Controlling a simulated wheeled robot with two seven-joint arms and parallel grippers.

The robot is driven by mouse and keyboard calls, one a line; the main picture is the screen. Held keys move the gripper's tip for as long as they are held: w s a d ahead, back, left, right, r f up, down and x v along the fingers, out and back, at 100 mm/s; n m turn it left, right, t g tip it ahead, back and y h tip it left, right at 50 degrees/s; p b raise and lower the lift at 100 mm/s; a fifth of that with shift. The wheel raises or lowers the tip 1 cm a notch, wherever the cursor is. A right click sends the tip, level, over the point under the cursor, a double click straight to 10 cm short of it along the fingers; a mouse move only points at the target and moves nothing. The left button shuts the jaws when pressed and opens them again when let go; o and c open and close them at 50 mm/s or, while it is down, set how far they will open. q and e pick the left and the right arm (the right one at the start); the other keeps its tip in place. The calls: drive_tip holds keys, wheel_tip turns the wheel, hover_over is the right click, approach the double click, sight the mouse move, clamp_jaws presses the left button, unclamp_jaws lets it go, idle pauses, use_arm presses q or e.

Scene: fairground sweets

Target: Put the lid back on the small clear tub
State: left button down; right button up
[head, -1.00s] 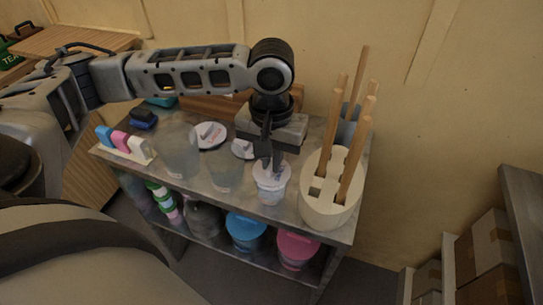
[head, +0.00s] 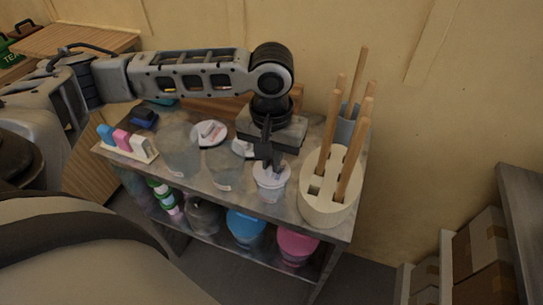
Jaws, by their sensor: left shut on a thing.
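The small clear tub (head: 271,187) stands upright near the front edge of the metal cart top, just left of the stick holder. My left gripper (head: 269,166) is right above its mouth, pointing down, with its dark fingers close together. It appears shut on a small pale lid (head: 272,175) at the tub's rim. The fingers partly hide this lid, and I cannot tell whether it is seated or just above the rim. My right gripper is not in view.
The cream holder (head: 327,208) with tall wooden sticks stands close on the right. Larger clear tubs (head: 222,172) stand to the left. A white disc (head: 209,132) lies behind them. A rack of coloured pieces (head: 127,144) is at the far left.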

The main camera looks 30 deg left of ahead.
use_arm(q)
drive_tip(key=shift+p, duration=0.5)
idle(0.5)
drive_tip(key=c, duration=1)
unclamp_jaws()
drive_tip(key=shift+o, duration=0.2)
drive_tip(key=shift+r, duration=3.5)
clamp_jaws()
